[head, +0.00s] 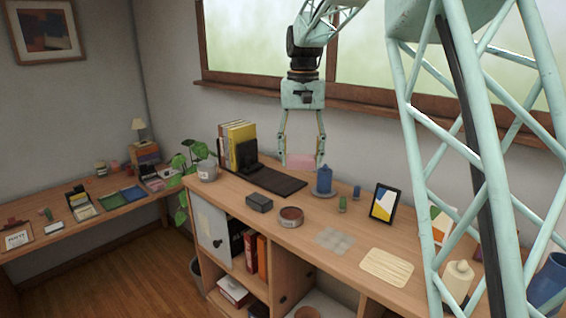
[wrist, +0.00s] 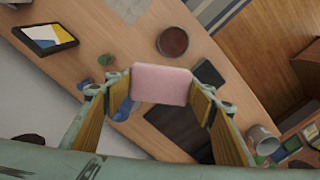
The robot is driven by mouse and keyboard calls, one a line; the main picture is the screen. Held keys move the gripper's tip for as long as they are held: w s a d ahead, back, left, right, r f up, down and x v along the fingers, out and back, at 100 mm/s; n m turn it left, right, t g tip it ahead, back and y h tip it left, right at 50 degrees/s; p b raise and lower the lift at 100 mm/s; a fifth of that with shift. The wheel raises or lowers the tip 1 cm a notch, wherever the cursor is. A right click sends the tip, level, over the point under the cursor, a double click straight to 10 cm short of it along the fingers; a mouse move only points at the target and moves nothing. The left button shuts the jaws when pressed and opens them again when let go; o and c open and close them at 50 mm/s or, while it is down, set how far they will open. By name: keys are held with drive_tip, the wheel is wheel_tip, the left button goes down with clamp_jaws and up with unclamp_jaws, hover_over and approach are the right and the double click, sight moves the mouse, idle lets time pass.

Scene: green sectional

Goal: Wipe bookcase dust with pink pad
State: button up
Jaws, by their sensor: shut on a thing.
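My gripper (head: 301,158) hangs above the back part of the bookcase top (head: 240,208). It is shut on the pink pad (head: 301,163), which sits between its fingertips. In the wrist view the pink pad (wrist: 161,84) spans the two fingers and hides part of what lies below. A pale greyish square patch, seemingly the dust (head: 334,241), lies on the bookcase top near its front edge, to the right of the round reddish-brown bowl. The patch also shows at the top of the wrist view (wrist: 128,8). The pad is held above the surface, apart from the patch.
A blue object (head: 324,180) stands beneath and right of the pad. A dark mat (head: 276,181), bowl (head: 291,216), dark box (head: 259,203), small green figures, a picture frame (head: 384,203) and a striped board (head: 387,267) surround the patch.

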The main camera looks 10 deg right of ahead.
drive_tip(key=s+d+n+b, duration=0.2)
drive_tip(key=s+d, duration=0.3)
drive_tip(key=s, duration=0.1)
drive_tip(key=shift+r, duration=0.25)
drive_tip(key=shift+s+d, duration=0.1)
drive_tip(key=shift+d, duration=0.1)
